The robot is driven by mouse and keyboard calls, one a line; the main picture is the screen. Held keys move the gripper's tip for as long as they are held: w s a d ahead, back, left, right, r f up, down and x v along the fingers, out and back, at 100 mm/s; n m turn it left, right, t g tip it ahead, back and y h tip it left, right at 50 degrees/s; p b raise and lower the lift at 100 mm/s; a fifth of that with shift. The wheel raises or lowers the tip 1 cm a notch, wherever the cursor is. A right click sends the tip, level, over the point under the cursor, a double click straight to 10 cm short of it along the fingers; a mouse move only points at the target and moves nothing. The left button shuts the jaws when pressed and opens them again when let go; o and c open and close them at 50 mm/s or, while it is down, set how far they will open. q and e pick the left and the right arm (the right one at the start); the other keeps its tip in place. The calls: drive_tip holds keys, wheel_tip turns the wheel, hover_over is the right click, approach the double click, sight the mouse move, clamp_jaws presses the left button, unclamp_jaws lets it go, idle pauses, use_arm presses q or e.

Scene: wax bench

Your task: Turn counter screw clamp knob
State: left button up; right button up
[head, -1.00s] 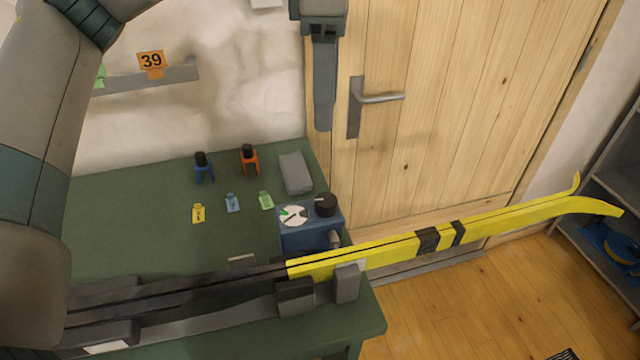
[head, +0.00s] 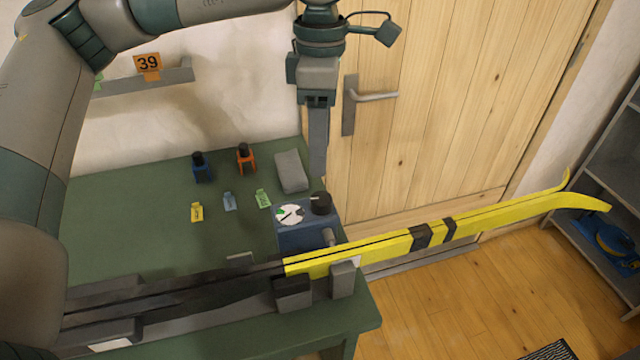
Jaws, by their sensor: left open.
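A blue box (head: 305,240) stands near the right end of the green bench. A round white dial (head: 289,215) with a green patch and a dark pointer is on its top, with a black knob (head: 320,204) to the right. A small blue clamp (head: 202,173) and a small orange clamp (head: 246,161), each with a black knob, stand farther back on the left. My left gripper (head: 318,172) points down, open and empty. Its tips show just above the box's black knob, apart from it; the depth gap is unclear. One finger hides the other. My right gripper is not in view.
Yellow skis (head: 385,248) lie across the front in grey holders (head: 343,280) and extend past the bench edge. A grey block (head: 291,171) and small yellow, blue and green tags (head: 230,202) lie on the bench (head: 120,220). A wooden door (head: 440,110) is behind.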

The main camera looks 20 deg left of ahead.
use_arm(q)
drive_tip(key=p, duration=0.1)
hover_over(320, 197)
wheel_tip(320, 197, down, 4)
drive_tip(key=shift+w+f, duration=0.15)
drive_tip(key=shift+f, duration=0.1)
wheel_tip(320, 197, down, 4)
drive_tip(key=shift+r+p, duration=0.15)
drive_tip(key=shift+p, duration=0.45)
drive_tip(key=shift+f, duration=0.85)
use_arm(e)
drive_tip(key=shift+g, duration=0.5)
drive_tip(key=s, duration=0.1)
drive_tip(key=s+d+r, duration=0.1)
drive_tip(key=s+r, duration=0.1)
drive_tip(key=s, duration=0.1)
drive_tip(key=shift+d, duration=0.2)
